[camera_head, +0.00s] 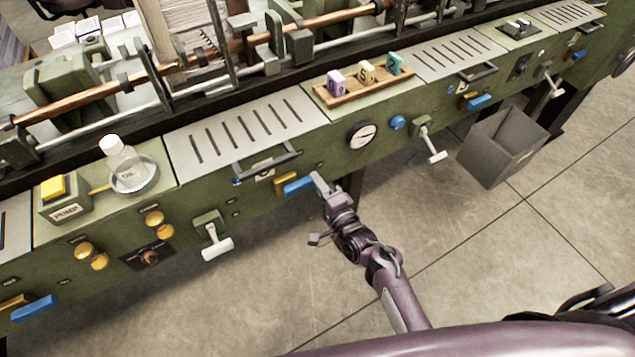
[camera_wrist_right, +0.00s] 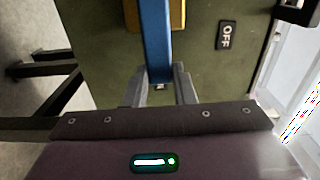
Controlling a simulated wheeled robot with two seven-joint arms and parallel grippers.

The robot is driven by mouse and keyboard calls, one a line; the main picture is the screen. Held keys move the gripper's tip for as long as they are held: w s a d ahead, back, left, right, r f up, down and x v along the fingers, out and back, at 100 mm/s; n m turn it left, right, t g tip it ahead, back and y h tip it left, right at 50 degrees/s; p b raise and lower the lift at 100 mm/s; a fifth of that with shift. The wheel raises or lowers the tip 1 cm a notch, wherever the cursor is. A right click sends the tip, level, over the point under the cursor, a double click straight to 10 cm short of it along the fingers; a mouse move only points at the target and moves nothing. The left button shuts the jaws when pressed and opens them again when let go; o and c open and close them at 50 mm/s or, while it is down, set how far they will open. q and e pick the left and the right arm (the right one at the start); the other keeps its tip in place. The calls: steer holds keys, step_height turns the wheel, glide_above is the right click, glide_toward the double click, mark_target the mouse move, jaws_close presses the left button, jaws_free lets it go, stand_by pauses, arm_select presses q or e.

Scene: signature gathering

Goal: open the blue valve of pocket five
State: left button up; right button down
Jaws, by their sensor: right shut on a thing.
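The blue valve handle (camera_head: 296,186) is on the green front panel, below a slotted grey plate, and lies roughly along the panel. Its yellow base (camera_head: 285,178) is just above it. My right gripper (camera_head: 317,183) is at the right end of the handle. In the right wrist view the blue handle (camera_wrist_right: 155,40) runs down between the two fingers (camera_wrist_right: 161,88), which are closed on its end. A black OFF label (camera_wrist_right: 227,36) is on the panel to its right. I cannot read a pocket number here. My left gripper is not in view.
Other blue handles are at the lower left (camera_head: 32,308) and farther right (camera_head: 480,102). White-ended levers (camera_head: 216,243) and (camera_head: 433,146) stick out on either side. A dark grey bin (camera_head: 503,145) stands on the floor. The floor (camera_head: 480,250) in front is open.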

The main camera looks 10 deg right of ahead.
steer(key=shift+f+m, duration=0.2)
steer(key=shift+m, duration=0.1)
steer(key=c, duration=1.2)
jaws_free()
steer(key=v, duration=0.7)
steer(key=shift+s, duration=0.35)
steer(key=shift+d, duration=0.1)
